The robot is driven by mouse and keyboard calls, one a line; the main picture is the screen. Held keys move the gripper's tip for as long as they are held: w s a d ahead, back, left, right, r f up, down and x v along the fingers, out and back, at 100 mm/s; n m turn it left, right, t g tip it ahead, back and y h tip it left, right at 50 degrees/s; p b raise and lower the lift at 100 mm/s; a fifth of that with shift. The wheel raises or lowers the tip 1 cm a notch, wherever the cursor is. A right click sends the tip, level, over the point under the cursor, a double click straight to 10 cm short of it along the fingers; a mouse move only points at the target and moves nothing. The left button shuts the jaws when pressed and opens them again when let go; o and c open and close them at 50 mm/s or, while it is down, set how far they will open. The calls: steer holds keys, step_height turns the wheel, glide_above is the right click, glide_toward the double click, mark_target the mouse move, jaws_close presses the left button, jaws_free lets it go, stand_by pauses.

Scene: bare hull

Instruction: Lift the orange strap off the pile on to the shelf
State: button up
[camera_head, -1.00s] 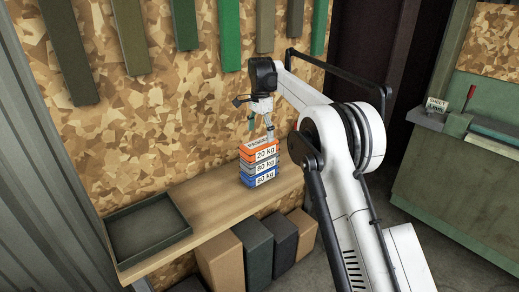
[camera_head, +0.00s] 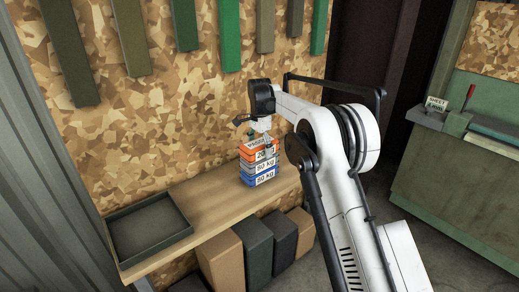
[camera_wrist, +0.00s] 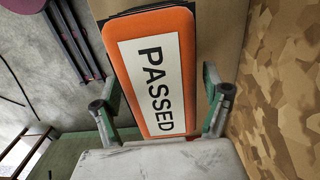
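The orange strap (camera_head: 247,154), a flat block, lies on top of the pile; a white PASSED label shows on its upper face in the wrist view (camera_wrist: 186,60). Beneath it are a grey block (camera_head: 250,168) marked 50 kg and a blue block (camera_head: 250,180) at the bottom. The pile stands on the wooden shelf (camera_head: 208,200). My gripper (camera_wrist: 160,88) is open, with one green-tipped finger on each side of the orange strap. Small gaps seem to show beside it; contact cannot be told. In the head view my gripper (camera_head: 258,145) is low over the pile and partly hides its labels.
An empty dark tray (camera_head: 150,228) sits on the shelf's left end. Bare shelf lies between tray and pile. A patterned wall (camera_head: 180,120) with hanging green and brown strips rises close behind. Boxes (camera_head: 255,245) stand under the shelf. A green bench (camera_head: 450,180) is at right.

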steer(key=c, duration=1.4)
steer(key=shift+r, duration=0.1)
